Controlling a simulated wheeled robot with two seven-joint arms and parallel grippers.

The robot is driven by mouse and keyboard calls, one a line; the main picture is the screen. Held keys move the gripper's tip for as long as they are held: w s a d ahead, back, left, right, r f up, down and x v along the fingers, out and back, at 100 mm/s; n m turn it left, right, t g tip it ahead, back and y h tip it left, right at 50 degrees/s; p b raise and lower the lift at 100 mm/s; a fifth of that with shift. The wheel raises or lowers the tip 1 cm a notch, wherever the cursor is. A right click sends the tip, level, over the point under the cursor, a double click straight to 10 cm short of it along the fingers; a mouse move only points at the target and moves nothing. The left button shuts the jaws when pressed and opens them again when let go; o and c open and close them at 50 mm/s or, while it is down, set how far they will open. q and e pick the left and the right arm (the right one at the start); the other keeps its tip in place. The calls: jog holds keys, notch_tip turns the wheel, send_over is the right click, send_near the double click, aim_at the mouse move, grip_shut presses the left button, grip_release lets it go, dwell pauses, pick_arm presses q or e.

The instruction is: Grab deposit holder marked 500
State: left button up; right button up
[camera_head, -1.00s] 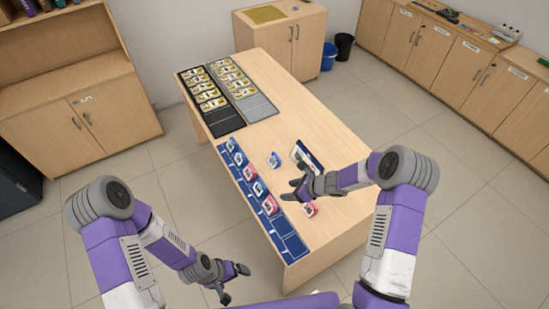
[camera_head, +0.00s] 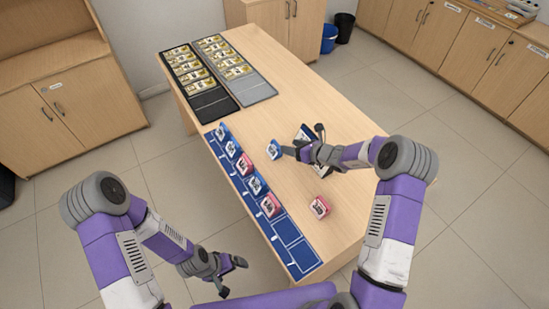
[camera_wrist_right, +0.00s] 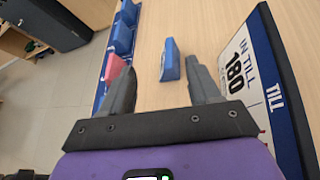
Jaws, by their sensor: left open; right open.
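A loose blue holder (camera_head: 272,149) stands on the table; it also shows in the right wrist view (camera_wrist_right: 170,62). My right gripper (camera_head: 302,141) is open and empty just short of it. In the right wrist view, the holder lies ahead, between the lines of the two fingers (camera_wrist_right: 162,85). A loose pink holder (camera_head: 320,206) lies nearer the table's front. Several blue and pink holders stand on the blue slotted mat (camera_head: 292,240). The holders' numbers are too small to read. My left gripper (camera_head: 234,280) is open and empty, off the table's left side.
A sign reading "IN TILL 180" (camera_wrist_right: 240,68) stands close beside my right gripper's right finger. Black and grey trays (camera_head: 258,90) with banknotes lie at the table's far end. The wooden table (camera_head: 305,100) is clear between trays and sign.

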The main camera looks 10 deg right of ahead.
aim_at(274, 150)
notch_tip(274, 150, down, 2)
jog(key=shift+b, duration=0.5)
jog(key=shift+w+f+b, duration=0.1)
jog(key=shift+f+b, duration=0.4)
jog(key=shift+f, duration=0.05)
jog(key=b+x, duration=0.1)
jog(key=x, duration=0.6)
jog(key=shift+w+f, duration=0.2)
jog(key=shift+f, duration=0.05)
pick_arm(q)
notch_tip(274, 150, down, 4)
jog(key=shift+f, duration=0.15)
pick_arm(e)
jog(key=c, duration=1.1)
